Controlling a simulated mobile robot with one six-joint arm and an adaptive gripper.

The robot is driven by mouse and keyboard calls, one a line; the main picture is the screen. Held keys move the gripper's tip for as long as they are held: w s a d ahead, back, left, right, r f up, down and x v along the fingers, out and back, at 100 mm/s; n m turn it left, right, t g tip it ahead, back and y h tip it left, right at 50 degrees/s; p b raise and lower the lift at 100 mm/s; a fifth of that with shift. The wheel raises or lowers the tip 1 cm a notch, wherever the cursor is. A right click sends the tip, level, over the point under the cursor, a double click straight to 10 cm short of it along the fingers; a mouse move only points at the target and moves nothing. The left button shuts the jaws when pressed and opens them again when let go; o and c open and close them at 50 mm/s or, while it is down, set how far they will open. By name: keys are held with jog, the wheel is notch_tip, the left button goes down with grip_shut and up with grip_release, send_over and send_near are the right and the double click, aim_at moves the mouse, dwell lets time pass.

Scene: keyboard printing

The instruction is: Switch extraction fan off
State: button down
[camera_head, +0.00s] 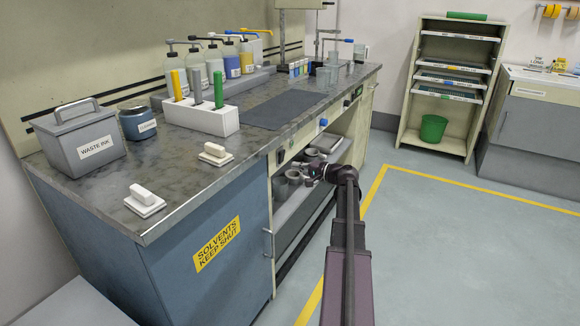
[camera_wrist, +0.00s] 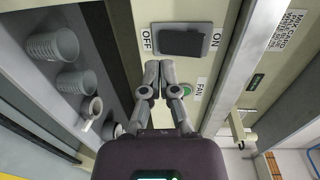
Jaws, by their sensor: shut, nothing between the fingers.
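The fan switch (camera_wrist: 185,40) is a dark rocker on a grey plate, set in the cream front panel. An OFF label (camera_wrist: 147,40) is on its left and an ON label (camera_wrist: 215,40) on its right; which side is pressed in I cannot tell. A FAN label (camera_wrist: 199,88) and a green round indicator (camera_wrist: 186,90) are just below it in the wrist view. My gripper (camera_wrist: 159,65) is shut and empty, its tips close to the OFF side of the plate; contact is unclear. In the head view my gripper (camera_head: 311,171) is at the bench front, below the worktop.
Grey cups (camera_wrist: 53,46) stand on the open shelf beside the panel. The worktop (camera_head: 180,170) above carries a waste bin (camera_head: 80,140), bottles and a white block with coloured sticks (camera_head: 203,117). The floor (camera_head: 420,250) right of my arm is clear.

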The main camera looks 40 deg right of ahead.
jog(key=f+b+v, duration=0.1)
jog(key=f+v, duration=0.1)
jog(key=v, duration=0.7)
jog(key=shift+s+d+f, duration=0.15)
jog(key=shift+s+d, duration=0.1)
jog(key=shift+s, duration=0.05)
jog(key=shift+s, duration=0.1)
